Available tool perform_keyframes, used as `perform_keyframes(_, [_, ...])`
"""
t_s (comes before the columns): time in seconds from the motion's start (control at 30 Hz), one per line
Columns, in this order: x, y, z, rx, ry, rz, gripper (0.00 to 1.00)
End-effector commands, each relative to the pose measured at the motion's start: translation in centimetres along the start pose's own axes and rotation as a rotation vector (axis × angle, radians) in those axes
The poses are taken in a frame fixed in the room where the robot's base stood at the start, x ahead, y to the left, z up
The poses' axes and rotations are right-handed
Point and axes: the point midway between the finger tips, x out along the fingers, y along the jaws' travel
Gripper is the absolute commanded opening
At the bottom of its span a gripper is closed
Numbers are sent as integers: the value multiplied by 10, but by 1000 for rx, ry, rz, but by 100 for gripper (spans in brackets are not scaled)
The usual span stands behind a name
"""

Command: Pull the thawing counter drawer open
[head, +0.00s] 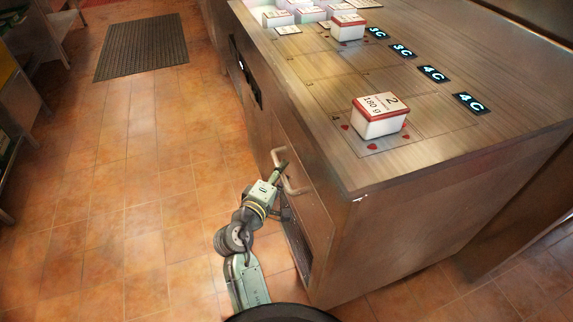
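The thawing counter (225,212) is not fully shown here; its steel side carries a drawer front (318,205) near the closest corner. A pale bar handle (292,187) stands out from that front. The drawer front looks about flush with the counter side. My gripper (281,168) is at the handle, its tips overlapping the handle's upper end in the picture. Whether the fingers are closed around the bar is too small to tell.
A red and white box (380,116) marked 2 stands on the counter top, with more boxes (347,27) at the back. A dark mat (141,48) lies on the tiled floor.

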Motion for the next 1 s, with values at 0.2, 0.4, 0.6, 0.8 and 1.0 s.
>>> perform_keyframes(0.2, [-2,-1,0,0,1,0,35])
perform_keyframes(0.4, [-2,-1,0,0,1,0,31])
perform_keyframes(0.6, [-2,-1,0,0,1,0,18])
perform_keyframes(0.8, [-2,-1,0,0,1,0,5])
perform_keyframes(1.0, [-2,0,0,1,1,1,0])
